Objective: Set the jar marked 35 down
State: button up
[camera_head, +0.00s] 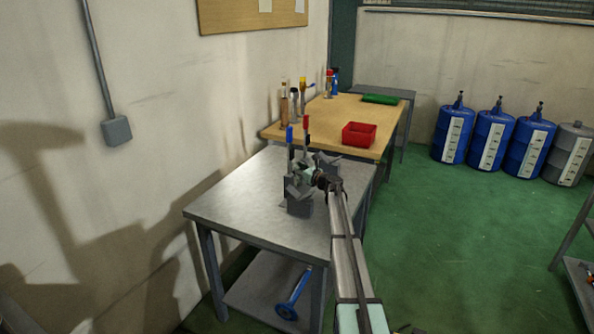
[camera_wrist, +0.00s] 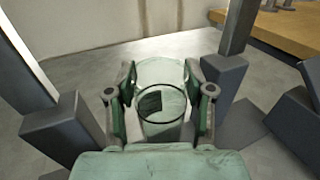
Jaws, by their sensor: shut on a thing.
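The jar (camera_wrist: 163,118) shows in the wrist view as a round, clear-looking vessel with a dark rim and a dark patch inside. No number can be read on it. In the head view my gripper (camera_head: 308,176) is over the grey metal table (camera_head: 235,205), among grey blocks. The jar cannot be made out there. Whether its base touches the table is hidden.
Grey block-like fixtures with upright posts stand close on the left (camera_wrist: 62,128) and right (camera_wrist: 222,82) of my gripper. The table's left part is clear. A wooden bench (camera_head: 335,115) with a red bin (camera_head: 359,134) stands behind.

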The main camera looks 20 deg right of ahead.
jog(key=shift+f, duration=0.45)
jog(key=shift+f, duration=0.1)
jog(key=o, duration=1.1)
jog(key=shift+o, duration=0.4)
jog(key=b+v, duration=0.1)
jog(key=v, duration=1.1)
jog(key=shift+b, duration=0.3)
